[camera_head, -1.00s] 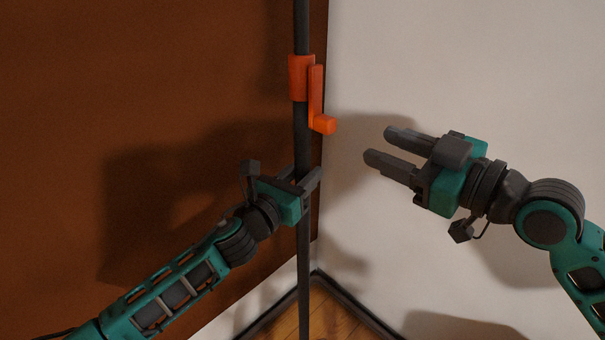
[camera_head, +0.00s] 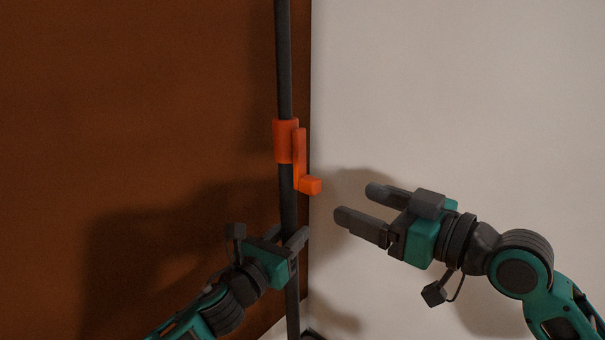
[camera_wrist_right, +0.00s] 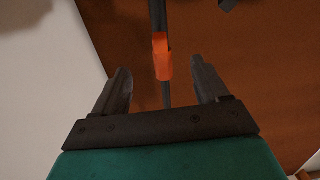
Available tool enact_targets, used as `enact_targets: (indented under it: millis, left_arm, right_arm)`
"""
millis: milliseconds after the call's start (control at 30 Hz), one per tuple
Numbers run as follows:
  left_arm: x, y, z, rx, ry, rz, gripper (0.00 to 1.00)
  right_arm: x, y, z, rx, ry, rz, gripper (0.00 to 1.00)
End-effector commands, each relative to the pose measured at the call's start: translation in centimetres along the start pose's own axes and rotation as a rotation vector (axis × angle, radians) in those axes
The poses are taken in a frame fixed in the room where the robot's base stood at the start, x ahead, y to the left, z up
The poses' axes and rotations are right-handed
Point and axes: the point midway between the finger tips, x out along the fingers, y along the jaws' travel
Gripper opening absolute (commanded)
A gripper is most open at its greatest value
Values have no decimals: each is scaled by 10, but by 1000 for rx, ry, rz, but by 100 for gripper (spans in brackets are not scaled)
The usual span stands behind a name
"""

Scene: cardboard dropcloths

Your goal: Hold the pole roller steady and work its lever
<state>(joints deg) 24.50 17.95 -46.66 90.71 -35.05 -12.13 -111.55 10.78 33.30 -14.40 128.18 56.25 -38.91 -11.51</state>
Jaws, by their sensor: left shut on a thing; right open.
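The pole roller (camera_head: 284,70) is a dark upright pole, tilted slightly in the head view. An orange collar (camera_head: 286,141) sits around it, with an orange lever (camera_head: 300,160) hanging down its right side and ending in a stubby knob (camera_head: 311,186). My left gripper (camera_head: 292,243) is shut on the pole below the collar. My right gripper (camera_head: 357,204) is open and empty, to the right of the knob and a little lower, with its fingers pointing left. In the right wrist view the orange part (camera_wrist_right: 162,60) shows between the two open fingers (camera_wrist_right: 165,85), apart from them.
A brown panel (camera_head: 130,90) stands behind the pole on the left. A pale wall (camera_head: 460,90) fills the right. The space between my right fingers and the lever looks clear.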

Motion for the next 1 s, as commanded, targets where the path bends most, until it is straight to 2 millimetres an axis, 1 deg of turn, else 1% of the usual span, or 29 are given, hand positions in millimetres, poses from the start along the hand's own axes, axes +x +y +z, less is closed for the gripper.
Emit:
enact_targets:
  millis: [33, 200, 367, 800, 1000]
  left_arm:
    - [0, 0, -1, 0, 1, 0, 0]
    - [0, 0, -1, 0, 1, 0, 0]
    - [0, 0, -1, 0, 1, 0, 0]
    - [0, 0, -1, 0, 1, 0, 0]
    - [0, 0, -1, 0, 1, 0, 0]
  right_arm:
    - [3, 0, -1, 40, 2, 0, 79]
    - [11, 0, 0, 87, 1, -1, 94]
    - [28, 0, 0, 86, 1, -2, 94]
    - [80, -1, 0, 81, -1, -2, 94]
    - [98, 0, 0, 82, 0, -2, 94]
